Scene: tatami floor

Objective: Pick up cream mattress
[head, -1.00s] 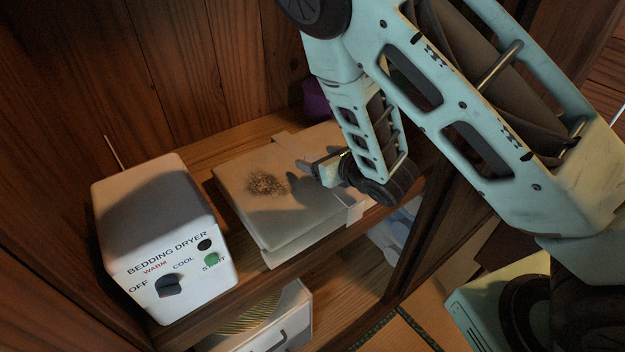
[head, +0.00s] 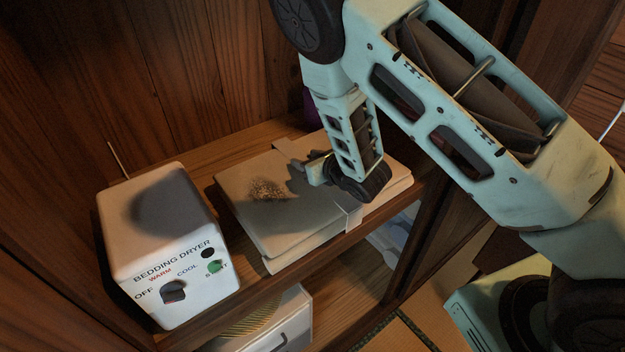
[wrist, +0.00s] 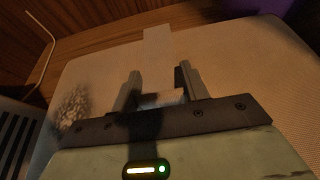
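The cream mattress (head: 290,228) lies folded flat on the wooden shelf, with a pale strap (head: 347,217) around its middle and a dark speckled stain (head: 267,189) on top. My gripper (head: 318,172) is low over the mattress, close to the strap, and casts a shadow on the top. In the wrist view my gripper (wrist: 160,82) has its two fingers apart. The strap (wrist: 157,42) runs toward the gap between them, and a small pale piece shows in that gap. I cannot tell whether the fingers touch the mattress (wrist: 230,62).
A white bedding dryer (head: 168,235) with knobs stands left of the mattress. A purple thing (head: 311,104) sits behind it. Wooden cabinet walls enclose the shelf at the back and sides. A white container (head: 285,325) is on the level below, and tatami floor (head: 415,285) shows at lower right.

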